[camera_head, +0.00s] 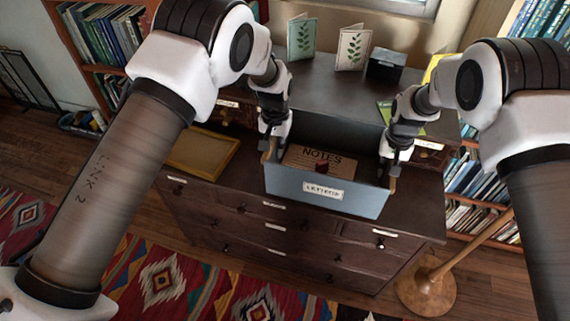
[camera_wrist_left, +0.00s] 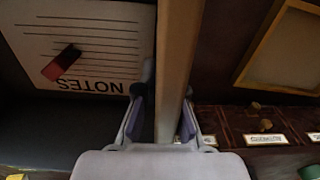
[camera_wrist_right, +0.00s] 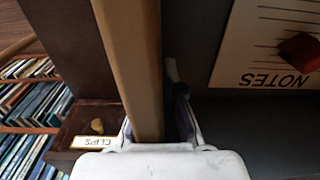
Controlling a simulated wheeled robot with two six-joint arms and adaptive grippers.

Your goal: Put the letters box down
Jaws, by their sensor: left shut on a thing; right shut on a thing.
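The letters box (camera_head: 280,188) is a blue-grey open box with a white label on its front. It is over the front part of the dark dresser top; I cannot tell whether its base touches. A NOTES sheet (camera_head: 310,160) with a small red object (camera_head: 322,167) lies inside. My left gripper (camera_head: 268,152) is shut on the box's left wall (camera_wrist_left: 178,70). My right gripper (camera_head: 393,172) is shut on its right wall (camera_wrist_right: 140,70). The box looks roughly level.
An empty wooden tray (camera_head: 203,152) lies on the dresser (camera_head: 310,95) left of the box. Two leaf cards (camera_head: 302,38) and a small dark box (camera_head: 386,65) stand on the raised back part. A wooden stand (camera_head: 428,292) is on the floor at the right.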

